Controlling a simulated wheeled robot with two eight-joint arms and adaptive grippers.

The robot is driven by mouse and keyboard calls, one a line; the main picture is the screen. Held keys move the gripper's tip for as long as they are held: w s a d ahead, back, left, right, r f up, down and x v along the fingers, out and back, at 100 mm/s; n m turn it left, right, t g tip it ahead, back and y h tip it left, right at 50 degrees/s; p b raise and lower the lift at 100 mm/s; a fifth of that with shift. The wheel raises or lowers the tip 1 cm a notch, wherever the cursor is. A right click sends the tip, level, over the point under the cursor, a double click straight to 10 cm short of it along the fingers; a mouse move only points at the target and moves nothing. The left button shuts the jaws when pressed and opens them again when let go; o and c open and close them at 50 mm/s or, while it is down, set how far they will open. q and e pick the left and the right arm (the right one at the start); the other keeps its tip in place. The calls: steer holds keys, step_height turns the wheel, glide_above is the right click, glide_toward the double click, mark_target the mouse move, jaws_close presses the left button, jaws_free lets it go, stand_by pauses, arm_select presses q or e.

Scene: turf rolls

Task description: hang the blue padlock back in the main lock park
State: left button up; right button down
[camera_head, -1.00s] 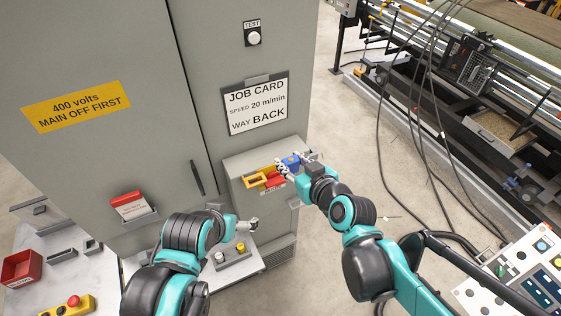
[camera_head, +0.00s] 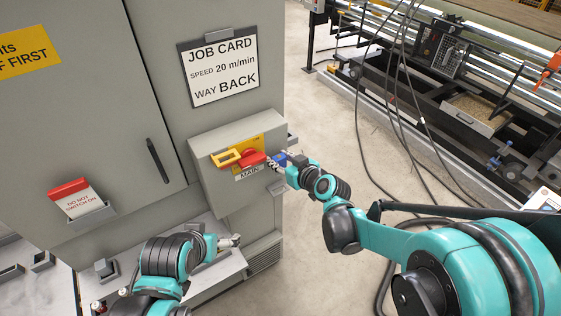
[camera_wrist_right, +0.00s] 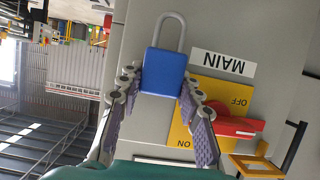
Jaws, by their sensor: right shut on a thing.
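The blue padlock (camera_wrist_right: 163,72) is between the fingers of my right gripper (camera_wrist_right: 157,95), its grey shackle standing out beyond them. In the head view my right gripper (camera_head: 274,164) and the padlock (camera_head: 280,158) are at the right part of the main switch box (camera_head: 222,190), right of the red handle (camera_head: 251,158). Whether the shackle touches the box is unclear.
A yellow hasp (camera_head: 226,158) sticks out left of the red handle. A job card (camera_head: 222,75) hangs above the box, and a red-topped card (camera_head: 77,198) sits in a holder at left. Black cables (camera_head: 400,130) hang at right. Open floor (camera_head: 318,120) lies right of the cabinet.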

steer(key=shift+f, duration=0.2)
stand_by(0.3)
step_height(320, 180, down, 6)
steer(key=b, duration=0.5)
steer(key=shift+r, duration=0.1)
steer(key=shift+b, duration=0.5)
stand_by(1.3)
steer(key=shift+f+b, duration=2.25)
steer(key=shift+f, duration=0.3)
steer(key=c, duration=1)
jaws_free()
steer(key=shift+o, duration=0.2)
glide_toward(279, 175)
steer(key=f, duration=0.2)
steer(key=s+d+f, duration=0.1)
steer(key=shift+f, duration=0.25)
